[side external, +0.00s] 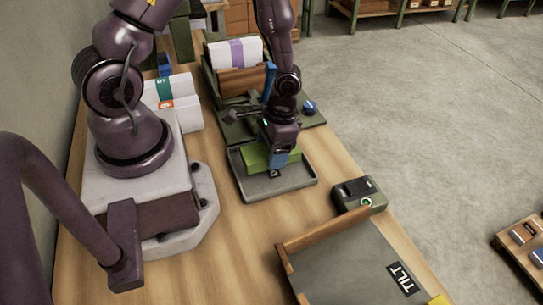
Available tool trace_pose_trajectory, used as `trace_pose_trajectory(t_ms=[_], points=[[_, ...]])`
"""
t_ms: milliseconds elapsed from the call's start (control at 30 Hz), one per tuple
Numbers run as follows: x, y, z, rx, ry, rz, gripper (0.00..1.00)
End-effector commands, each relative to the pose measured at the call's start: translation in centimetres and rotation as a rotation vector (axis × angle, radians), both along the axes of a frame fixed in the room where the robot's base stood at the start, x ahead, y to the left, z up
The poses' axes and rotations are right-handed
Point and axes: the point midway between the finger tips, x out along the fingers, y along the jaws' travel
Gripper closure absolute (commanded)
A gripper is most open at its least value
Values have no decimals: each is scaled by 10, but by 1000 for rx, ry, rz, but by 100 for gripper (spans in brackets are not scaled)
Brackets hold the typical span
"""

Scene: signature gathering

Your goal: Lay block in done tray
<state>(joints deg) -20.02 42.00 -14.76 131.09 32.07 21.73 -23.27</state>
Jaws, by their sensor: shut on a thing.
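A green block (256,157) is between the fingers of my gripper (281,158), which points down and is shut on it. The block is in or just above a shallow dark grey tray (297,185) in the middle of the side external view. I cannot tell whether the block touches the tray floor. The tray has a small dark label (274,174) on its near part, too small to read surely. One blue finger shows on the near side; the gripper body hides part of the block.
Behind the tray, a rack holds white stacks with a purple band (236,52), beside a blue knob (309,107). More white stacks (172,90) stand left. A small box with a green light (360,194) and a board marked TILT (350,262) lie to the right.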

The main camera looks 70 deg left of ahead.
Motion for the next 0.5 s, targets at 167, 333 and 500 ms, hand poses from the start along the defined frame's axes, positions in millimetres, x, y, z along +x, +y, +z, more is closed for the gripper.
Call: trace_pose_trajectory(t_ms=[167, 333, 500], points=[[0, 0, -22, 0, 2, -1, 61], [0, 0, -25, 0, -1, -1, 61], [0, 0, -25, 0, 0, -1, 61]])
